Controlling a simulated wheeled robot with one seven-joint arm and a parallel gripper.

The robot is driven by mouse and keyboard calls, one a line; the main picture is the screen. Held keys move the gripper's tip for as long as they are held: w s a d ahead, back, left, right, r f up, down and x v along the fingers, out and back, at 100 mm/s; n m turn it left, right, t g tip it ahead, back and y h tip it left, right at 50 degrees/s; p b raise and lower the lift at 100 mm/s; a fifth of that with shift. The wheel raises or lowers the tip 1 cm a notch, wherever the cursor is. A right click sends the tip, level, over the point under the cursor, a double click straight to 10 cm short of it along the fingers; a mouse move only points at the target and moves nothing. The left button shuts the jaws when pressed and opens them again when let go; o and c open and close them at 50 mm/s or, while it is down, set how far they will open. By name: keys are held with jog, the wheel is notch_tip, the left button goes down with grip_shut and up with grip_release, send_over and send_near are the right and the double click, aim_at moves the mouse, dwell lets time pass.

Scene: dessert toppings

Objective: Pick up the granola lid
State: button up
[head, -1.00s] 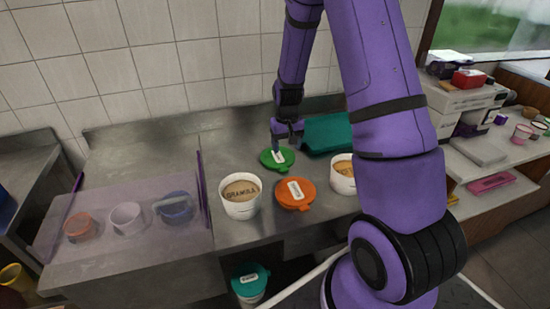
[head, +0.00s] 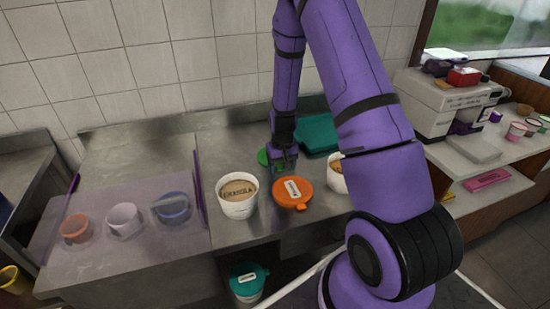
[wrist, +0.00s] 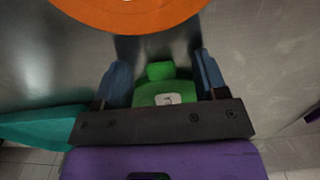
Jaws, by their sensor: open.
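A green lid (head: 263,158) with a small white label lies on the steel counter, partly hidden behind my gripper (head: 284,168). An orange lid (head: 292,204) with a white label lies just in front of it. I cannot read either label, so I cannot tell which is the granola lid. An open white tub marked granola (head: 238,208) stands left of the orange lid. In the wrist view my gripper (wrist: 162,62) is open, its blue fingers on either side of the green lid's tab (wrist: 160,71). Contact is not clear. The orange lid (wrist: 130,15) lies beyond the fingertips.
A second white tub (head: 337,183) stands right of the orange lid, partly behind my arm. A teal object (head: 318,135) lies at the back. Several small cups sit behind a clear panel on the left. A teal-lidded tub (head: 248,285) stands below the counter.

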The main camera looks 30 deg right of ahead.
jog(key=c, duration=1.1)
jog(key=shift+r, duration=0.15)
